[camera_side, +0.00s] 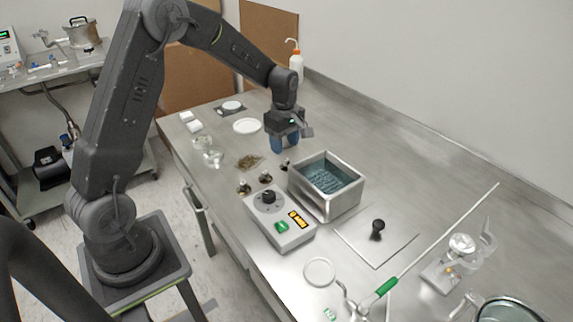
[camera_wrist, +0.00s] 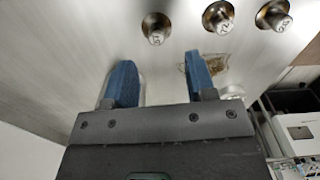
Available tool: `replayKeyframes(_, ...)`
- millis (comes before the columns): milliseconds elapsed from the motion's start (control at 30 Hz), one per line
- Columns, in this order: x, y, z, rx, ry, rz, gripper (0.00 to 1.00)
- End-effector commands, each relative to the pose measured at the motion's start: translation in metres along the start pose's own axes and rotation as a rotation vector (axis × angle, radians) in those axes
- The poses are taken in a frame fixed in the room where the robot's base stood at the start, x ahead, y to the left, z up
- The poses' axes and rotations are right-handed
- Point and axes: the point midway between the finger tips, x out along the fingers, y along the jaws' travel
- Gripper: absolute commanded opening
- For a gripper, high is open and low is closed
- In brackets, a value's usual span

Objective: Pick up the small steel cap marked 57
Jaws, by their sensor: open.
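Three small steel caps stand in a row on the steel bench. In the wrist view the left cap (camera_wrist: 156,28) has a mark that looks like an upside-down 57, though it is small. The middle cap (camera_wrist: 219,17) and the right cap (camera_wrist: 273,15) carry other marks that are hard to read. In the side view the cap nearest the tank (camera_side: 285,164) appears to be the left one. My gripper (camera_side: 284,146) has blue fingers pointing down, above the bench and behind the caps. In the wrist view my gripper (camera_wrist: 158,65) is open and empty, its fingers apart from the caps.
A steel tank of bluish liquid (camera_side: 298,192) stands close to the right of the caps. A control box with a dial (camera_side: 280,222) is in front.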

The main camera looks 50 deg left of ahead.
Motion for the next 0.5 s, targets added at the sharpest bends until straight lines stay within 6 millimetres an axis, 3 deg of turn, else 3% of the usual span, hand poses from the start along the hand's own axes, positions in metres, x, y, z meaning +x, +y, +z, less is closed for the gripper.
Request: replayKeyframes(500, 0.055, 0.003, 0.004, 0.002, 0.0, -0.001, 0.51)
